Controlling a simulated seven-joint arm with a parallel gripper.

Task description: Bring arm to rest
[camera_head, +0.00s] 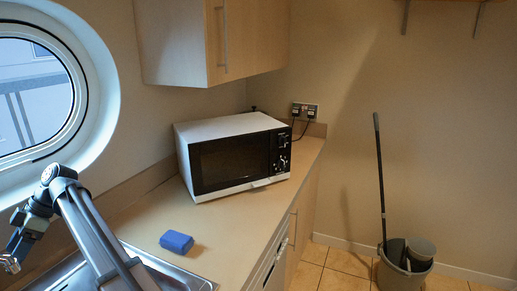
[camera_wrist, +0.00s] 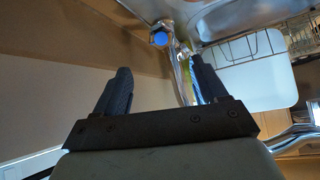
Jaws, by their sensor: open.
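My gripper (camera_wrist: 162,84) shows in the wrist view with its two dark fingers spread apart. Nothing is held between them. A shiny metal tap (camera_wrist: 183,75) shows in the gap between the fingers, beyond them; I cannot tell how far off it is. In the head view my arm (camera_head: 92,225) rises from the bottom left, bends at a joint below the porthole and comes down at the left edge. The gripper's fingers cannot be made out clearly there.
A metal sink (camera_head: 175,278) lies at the counter's (camera_head: 222,228) near end. A blue sponge-like block (camera_head: 177,242) and a white microwave (camera_head: 232,155) stand on the counter. A wall cupboard (camera_head: 180,45) hangs above. A wire rack (camera_wrist: 247,47) and pale board (camera_wrist: 255,85) show in the wrist view.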

